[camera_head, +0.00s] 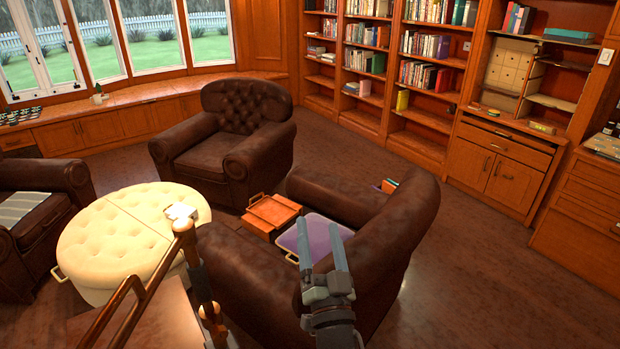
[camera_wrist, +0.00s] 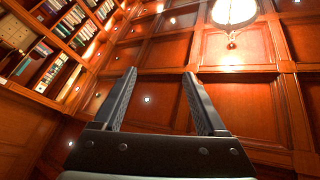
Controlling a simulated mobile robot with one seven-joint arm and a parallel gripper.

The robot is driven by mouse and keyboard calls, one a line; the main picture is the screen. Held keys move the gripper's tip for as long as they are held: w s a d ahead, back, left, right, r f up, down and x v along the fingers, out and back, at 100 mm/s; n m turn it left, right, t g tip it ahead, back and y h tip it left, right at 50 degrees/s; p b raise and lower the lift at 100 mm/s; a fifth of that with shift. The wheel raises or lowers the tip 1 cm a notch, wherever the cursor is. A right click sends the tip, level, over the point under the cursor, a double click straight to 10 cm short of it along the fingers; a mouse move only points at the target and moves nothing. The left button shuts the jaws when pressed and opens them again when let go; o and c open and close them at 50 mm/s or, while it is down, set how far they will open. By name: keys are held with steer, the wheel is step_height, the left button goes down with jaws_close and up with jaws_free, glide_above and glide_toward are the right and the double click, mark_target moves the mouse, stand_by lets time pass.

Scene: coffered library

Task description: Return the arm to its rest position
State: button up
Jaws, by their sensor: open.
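My gripper (camera_head: 322,246) is in the lower middle of the head view, in front of the nearest brown leather armchair (camera_head: 245,290). Its two fingers are parallel with a gap between them, pointing up. In the wrist view the gripper (camera_wrist: 158,100) shows both dark fingers spread apart with nothing between them. Behind them are the coffered wood ceiling (camera_wrist: 160,60) and a lit round lamp (camera_wrist: 233,12).
A cream tufted ottoman (camera_head: 120,220) with a small white object on it stands left. A second armchair (camera_head: 225,150) is behind it. A purple-lined bin (camera_head: 318,233) and a wooden box (camera_head: 272,212) sit between chairs. A wooden railing (camera_head: 150,290) is near lower left. Floor is clear at right.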

steer(key=s+r+t+h, duration=0.2)
steer(key=s+r, duration=0.1)
steer(key=r, duration=1)
steer(key=s+r+t+h, duration=0.1)
steer(key=s+r+h, duration=0.1)
steer(key=r, duration=1.2)
steer(key=s+a+r+n+t, duration=0.1)
steer(key=s+r+n, duration=0.3)
steer(key=s+r, duration=1.1)
steer(key=s+t, duration=0.1)
steer(key=s, duration=0.2)
steer(key=shift+a+r+y, duration=0.2)
steer(key=shift+a+y, duration=0.15)
steer(key=shift+y, duration=0.05)
